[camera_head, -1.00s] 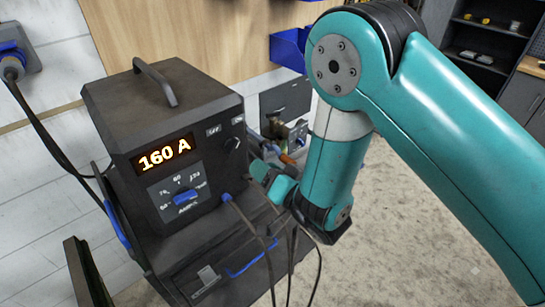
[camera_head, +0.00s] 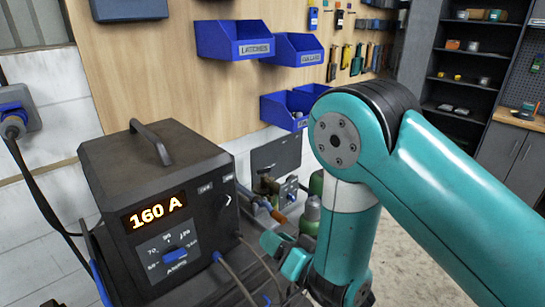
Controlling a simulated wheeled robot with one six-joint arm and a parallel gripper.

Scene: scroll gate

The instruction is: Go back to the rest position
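My teal arm (camera_head: 440,190) comes in from the right edge, bends at a dark-capped joint and hangs downward. Its lower end is near the bottom of the picture, right of the welding machine. The dark welding machine (camera_head: 115,176) stands at the left. Its lit display (camera_head: 153,212) reads 160 A, and a blue dial knob (camera_head: 177,257) sits below it.
Blue bins (camera_head: 234,40) hang on the wooden wall panel (camera_head: 140,65). Tools hang further right. Gas cylinders (camera_head: 311,212) and fittings stand between machine and arm. Cables (camera_head: 235,278) run from the machine's front. Dark shelves (camera_head: 470,75) are at back right. Some bare floor (camera_head: 400,262) shows below the arm.

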